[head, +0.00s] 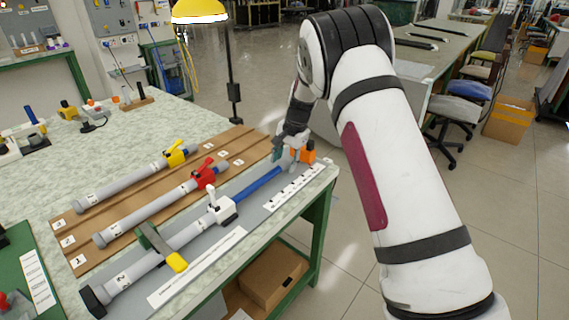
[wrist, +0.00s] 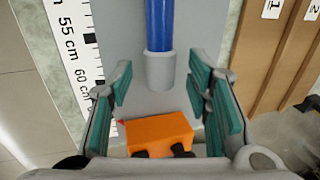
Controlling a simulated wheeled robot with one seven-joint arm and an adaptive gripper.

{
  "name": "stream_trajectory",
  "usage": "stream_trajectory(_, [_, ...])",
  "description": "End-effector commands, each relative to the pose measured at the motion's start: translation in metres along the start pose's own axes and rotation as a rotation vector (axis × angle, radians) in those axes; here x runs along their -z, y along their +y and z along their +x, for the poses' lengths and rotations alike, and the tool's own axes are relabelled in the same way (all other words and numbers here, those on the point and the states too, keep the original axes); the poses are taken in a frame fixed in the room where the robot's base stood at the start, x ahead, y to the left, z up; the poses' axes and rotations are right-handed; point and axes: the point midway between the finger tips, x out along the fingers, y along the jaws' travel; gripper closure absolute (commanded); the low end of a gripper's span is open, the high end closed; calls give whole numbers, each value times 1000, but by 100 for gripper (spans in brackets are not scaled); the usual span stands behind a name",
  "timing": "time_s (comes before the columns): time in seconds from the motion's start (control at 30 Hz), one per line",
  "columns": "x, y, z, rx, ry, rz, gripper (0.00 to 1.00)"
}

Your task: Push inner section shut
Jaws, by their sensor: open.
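A grey tube (head: 188,237) marked 2 lies on the grey board, with a white lever collar (head: 221,206) at its right end. Its blue inner section (head: 258,184) sticks out far toward the board's right end. In the wrist view the blue section (wrist: 158,24) ends in a grey cap (wrist: 160,70). My gripper (wrist: 161,88) is open, with its teal-padded fingers on either side of the cap, apart from it. In the head view my gripper (head: 290,150) is at the rod's far end, partly hidden by my arm.
A yellow-ended clamp (head: 176,262) crosses the grey tube. Tubes with yellow (head: 176,154) and red (head: 205,173) levers lie on the brown rack alongside. A ruler strip (wrist: 75,40) runs beside the rod.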

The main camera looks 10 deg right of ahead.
Motion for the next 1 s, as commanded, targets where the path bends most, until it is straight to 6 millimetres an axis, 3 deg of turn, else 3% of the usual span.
stream_trajectory(0.13, [0, 0, 9, 0, 0, 0, 55])
stream_trajectory(0.43, [0, 0, 10, 0, 0, 0, 55])
stream_trajectory(0.63, [0, 0, 10, 0, 0, 0, 100])
stream_trajectory(0.87, [-2, 0, 10, -1, 0, 0, 100])
stream_trajectory(1.0, [-14, 0, 9, -1, -1, 0, 100])
